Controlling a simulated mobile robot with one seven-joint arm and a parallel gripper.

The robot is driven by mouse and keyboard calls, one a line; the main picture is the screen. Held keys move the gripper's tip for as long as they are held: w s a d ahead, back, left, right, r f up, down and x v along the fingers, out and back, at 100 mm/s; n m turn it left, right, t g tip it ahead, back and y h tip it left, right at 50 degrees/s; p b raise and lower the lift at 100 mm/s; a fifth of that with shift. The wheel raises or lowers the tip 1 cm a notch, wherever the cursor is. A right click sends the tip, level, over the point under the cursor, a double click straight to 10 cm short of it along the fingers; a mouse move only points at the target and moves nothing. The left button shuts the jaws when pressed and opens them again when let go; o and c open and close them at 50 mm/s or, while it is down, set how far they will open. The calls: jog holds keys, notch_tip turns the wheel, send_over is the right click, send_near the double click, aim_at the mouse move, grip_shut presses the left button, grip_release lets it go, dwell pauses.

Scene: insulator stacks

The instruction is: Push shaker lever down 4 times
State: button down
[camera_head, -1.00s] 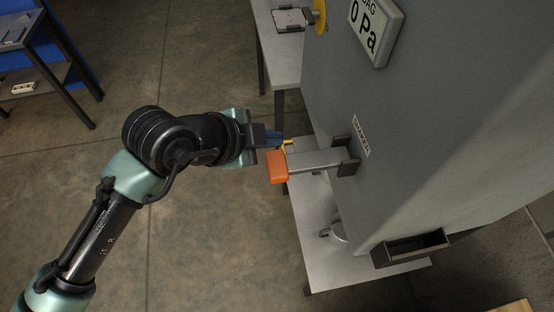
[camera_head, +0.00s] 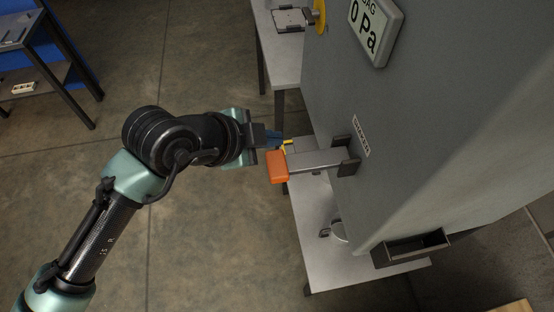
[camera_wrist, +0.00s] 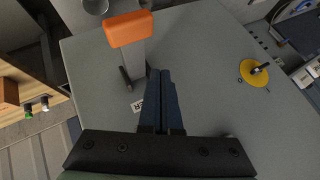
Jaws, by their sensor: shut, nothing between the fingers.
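The shaker lever (camera_head: 316,160) is a grey bar with an orange end grip (camera_head: 278,167). It sticks out from the side of the large grey cabinet (camera_head: 400,120), below a small label. My gripper (camera_head: 280,140) is shut and empty, just beside the orange grip on its far side in the head view. I cannot tell whether it touches the lever. In the wrist view my shut fingers (camera_wrist: 161,80) point towards the cabinet, and the orange grip (camera_wrist: 129,29) lies up and left of their tips. The lever's bar (camera_wrist: 133,62) runs down from the grip.
A display reading 0 Pa (camera_head: 376,27) and a yellow round part (camera_head: 320,14) are on the cabinet; the yellow disc with a handle shows in the wrist view (camera_wrist: 254,73). A dark tray (camera_head: 416,244) sits low. A grey table (camera_head: 318,232) stands beneath. Floor to the left is open.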

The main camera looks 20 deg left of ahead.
jog(key=shift+r, duration=0.1)
jog(key=w+d+r+m+t+p, duration=0.15)
jog(key=w+r, duration=0.25)
jog(key=r, duration=0.4)
jog(key=w+d+r+t+p, duration=0.1)
jog(key=w+r+t+p, duration=0.2)
jog(key=r, duration=0.5)
jog(key=n+g+p, duration=0.2)
jog(key=g+p, duration=0.3)
send_over(284, 155)
jog(key=s+a, duration=0.1)
jog(key=s, duration=0.2)
notch_tip(284, 155, down, 12)
jog(key=shift+s+f+m+t, duration=0.15)
jog(key=shift+f+m+t, duration=0.05)
jog(key=shift+m+t, duration=0.05)
jog(key=shift+f+b, duration=0.1)
jog(key=shift+b, duration=0.3)
notch_tip(284, 155, down, 9)
jog(key=b, duration=0.7)
jog(key=shift+a+r, duration=0.1)
jog(key=shift+r, duration=0.1)
jog(key=shift+f+b, duration=0.3)
jog(key=shift+f, duration=0.1)
